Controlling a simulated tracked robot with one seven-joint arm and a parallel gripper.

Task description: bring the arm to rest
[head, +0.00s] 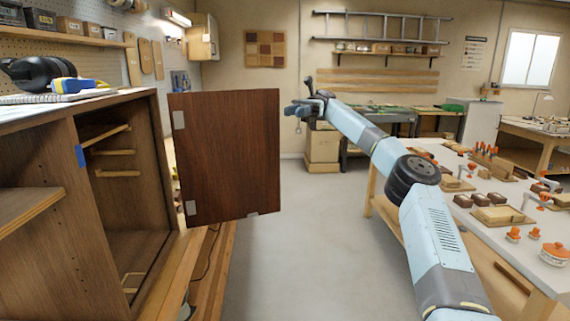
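My arm extends from the lower right up toward the middle of the head view, bent at a dark joint. My gripper (297,108) is at its far end, raised in the air just right of the cabinet door's upper right corner. The gripper is small here, and the gap between its fingers is not clear. I see nothing held in it. The brown cabinet door (228,155) stands swung open, with light metal pieces along its left edge. The cabinet (110,200) at the left shows its open inside with small wooden ledges.
Headphones (40,73) and a blue-yellow tool lie on the cabinet top. A white-topped table (480,222) with clamps and wooden blocks stands close at right, beside my arm. Grey floor (310,240) is clear between them. Workbenches (380,125) line the back wall.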

